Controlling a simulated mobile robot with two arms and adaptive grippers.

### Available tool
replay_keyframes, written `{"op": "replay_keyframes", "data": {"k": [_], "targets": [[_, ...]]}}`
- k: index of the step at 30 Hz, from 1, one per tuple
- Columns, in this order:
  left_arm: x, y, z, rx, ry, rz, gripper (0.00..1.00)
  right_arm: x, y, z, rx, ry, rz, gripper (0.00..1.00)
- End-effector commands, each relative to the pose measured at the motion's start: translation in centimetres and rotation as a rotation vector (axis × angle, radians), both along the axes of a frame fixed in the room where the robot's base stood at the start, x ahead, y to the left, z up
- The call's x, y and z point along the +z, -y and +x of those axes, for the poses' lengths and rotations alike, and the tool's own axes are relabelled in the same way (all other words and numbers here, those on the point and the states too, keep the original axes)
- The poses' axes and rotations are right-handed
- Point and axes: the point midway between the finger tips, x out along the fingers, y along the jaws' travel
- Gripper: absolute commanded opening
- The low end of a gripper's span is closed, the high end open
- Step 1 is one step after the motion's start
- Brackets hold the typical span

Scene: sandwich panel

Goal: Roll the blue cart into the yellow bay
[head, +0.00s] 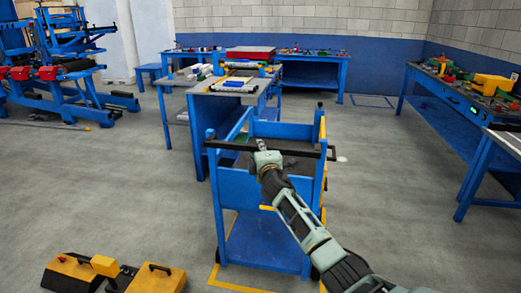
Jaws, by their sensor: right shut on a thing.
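The blue cart (262,195) stands upright in the middle of the head view, with a black push bar (225,144) across its near end. My right gripper (262,146) is shut on this bar near its middle; the fingertips are small and partly hidden by the bar. The yellow bay (215,272) shows as yellow floor lines at the cart's near left corner and along its near side. The cart stands over part of this outline and hides much of it. I cannot tell whether all wheels are inside. My left gripper is out of view.
Blue workbenches (196,110) stand just behind and left of the cart. A blue table with tools (450,98) is at the right. Yellow and black toolboxes (157,279) lie on the floor at the front left. Grey floor is clear left and right of the cart.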

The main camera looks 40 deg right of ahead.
Motion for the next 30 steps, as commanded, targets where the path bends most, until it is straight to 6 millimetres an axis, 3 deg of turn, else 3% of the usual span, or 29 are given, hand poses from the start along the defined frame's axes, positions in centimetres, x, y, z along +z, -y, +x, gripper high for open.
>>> {"op": "replay_keyframes", "data": {"k": [8, 20, 30], "targets": [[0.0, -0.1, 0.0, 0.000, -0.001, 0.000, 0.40, -0.1, -0.1, 0.0, 0.001, 0.000, 0.002, 0.38], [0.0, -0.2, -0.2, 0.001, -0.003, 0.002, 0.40, -0.1, -0.2, -0.4, -0.001, -0.001, 0.000, 0.38], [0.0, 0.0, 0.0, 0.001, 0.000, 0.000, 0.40, -0.2, -2.1, -4.1, 0.002, -0.002, -0.002, 0.38]]}}
